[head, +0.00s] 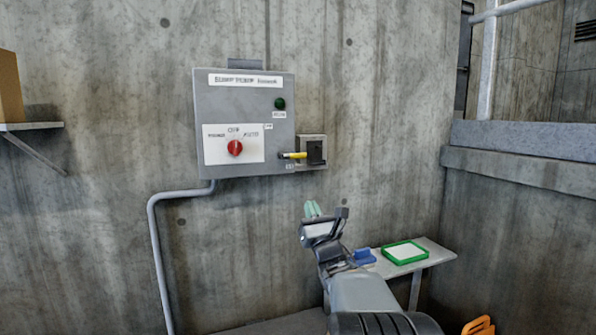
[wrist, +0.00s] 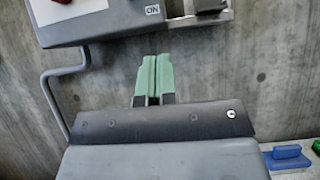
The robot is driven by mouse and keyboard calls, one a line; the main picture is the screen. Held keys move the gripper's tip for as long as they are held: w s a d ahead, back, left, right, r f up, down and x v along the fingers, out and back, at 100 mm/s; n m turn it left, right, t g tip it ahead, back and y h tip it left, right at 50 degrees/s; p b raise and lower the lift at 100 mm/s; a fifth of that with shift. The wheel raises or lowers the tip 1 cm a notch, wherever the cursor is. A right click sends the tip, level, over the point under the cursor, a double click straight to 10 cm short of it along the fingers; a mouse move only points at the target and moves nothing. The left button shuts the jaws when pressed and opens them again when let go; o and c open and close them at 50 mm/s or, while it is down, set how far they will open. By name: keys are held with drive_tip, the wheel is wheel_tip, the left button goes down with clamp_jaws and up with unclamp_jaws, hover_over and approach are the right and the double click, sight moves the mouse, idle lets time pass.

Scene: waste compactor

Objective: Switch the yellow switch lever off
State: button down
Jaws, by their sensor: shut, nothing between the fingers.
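The yellow switch lever (head: 292,155) sticks out to the left from a dark switch block (head: 315,152) at the lower right of the grey control box (head: 245,105). It lies roughly level. My gripper (head: 313,209) has green fingertips and is below the switch block, apart from it. In the wrist view my gripper (wrist: 154,76) is shut with its green fingers together and nothing between them. An "ON" label (wrist: 152,10) shows above the fingers, on the box's lower edge. The yellow lever itself is not clear in the wrist view.
The box carries a red rotary knob (head: 235,148) and a green lamp (head: 280,103). A grey conduit (head: 155,240) runs down the wall. A shelf (head: 432,258) at lower right holds a green-rimmed tray (head: 404,243) and a blue object (head: 363,256). The wall below the box is clear.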

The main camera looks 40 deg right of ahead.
sight(293, 155)
drive_tip(key=shift+w, duration=0.1)
drive_tip(key=s+r+p+x, duration=0.1)
drive_tip(key=r+p+x, duration=0.1)
drive_tip(key=x, duration=1)
drive_tip(key=shift+a+r, duration=0.2)
drive_tip(key=shift+r, duration=0.15)
